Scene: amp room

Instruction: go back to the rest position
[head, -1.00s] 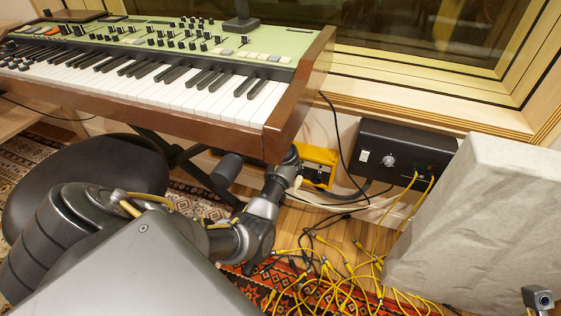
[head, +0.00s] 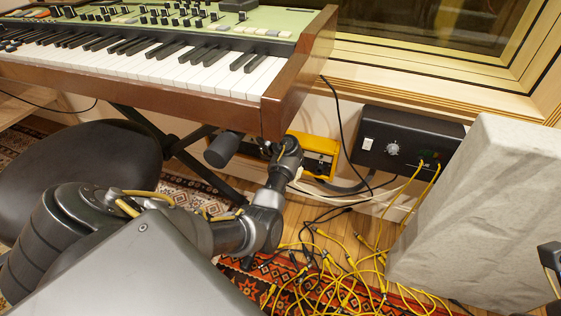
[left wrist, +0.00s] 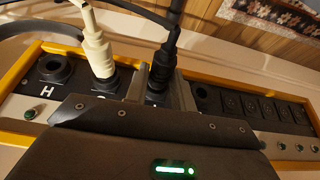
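My left arm reaches under the right end of the keyboard to a yellow-framed socket panel (head: 321,158). In the left wrist view the panel (left wrist: 25,85) has a row of round sockets. My left gripper (left wrist: 160,88) has one finger on each side of a black plug (left wrist: 160,68), which stands in a socket. Whether the fingers press on it or stand slightly apart is unclear. A cream plug (left wrist: 98,50) stands in the socket to its left. In the head view my left fingertips are hidden.
The brown keyboard (head: 200,105) overhangs my left wrist. A black stool (head: 85,170) stands at left. A black wall box (head: 405,140) has yellow cables. A grey padded block (head: 480,210) stands at right. Tangled yellow cables (head: 345,285) lie on the floor and rug.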

